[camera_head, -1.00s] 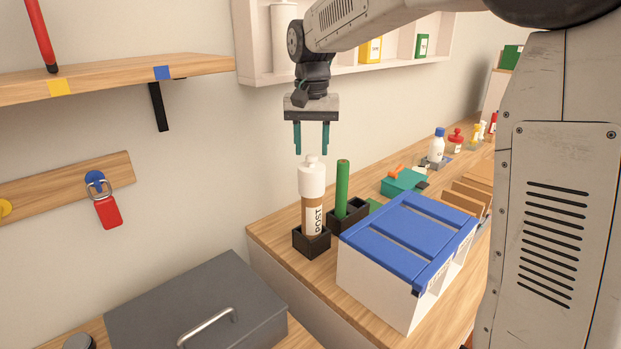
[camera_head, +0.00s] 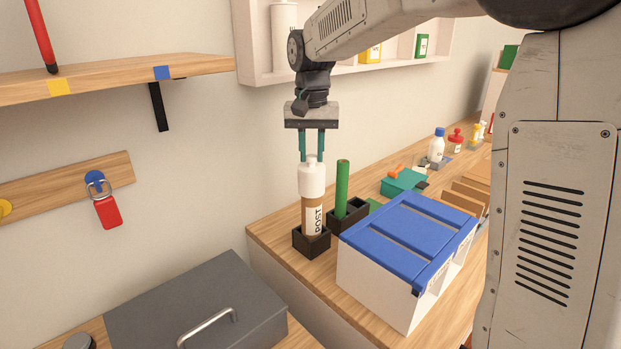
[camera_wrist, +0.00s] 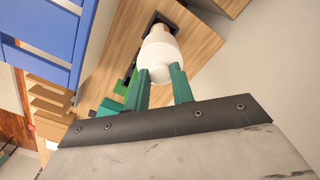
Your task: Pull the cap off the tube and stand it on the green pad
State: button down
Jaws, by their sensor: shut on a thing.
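The tube (camera_head: 313,216) is brown with a white "POST" label and stands upright in a black holder (camera_head: 311,244) on the wooden counter. Its white cap (camera_head: 312,181) with a narrow top knob is on the tube. My gripper (camera_head: 312,158) points down from above, its teal fingers shut on the cap's knob. In the wrist view the white cap (camera_wrist: 158,50) lies at the fingertips (camera_wrist: 160,73), and the tube below is mostly hidden. A green patch (camera_head: 375,205), perhaps the green pad, shows partly behind the blue-lidded box.
A green stick (camera_head: 342,187) stands in a black rack (camera_head: 347,215) just right of the tube. A white box with a blue lid (camera_head: 410,235) stands in front of it. A grey case (camera_head: 195,300) is at lower left. Bottles (camera_head: 437,147) stand farther back.

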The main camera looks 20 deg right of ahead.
jog(key=shift+r, duration=0.25)
notch_tip(320, 180, up, 8)
dwell(2.0)
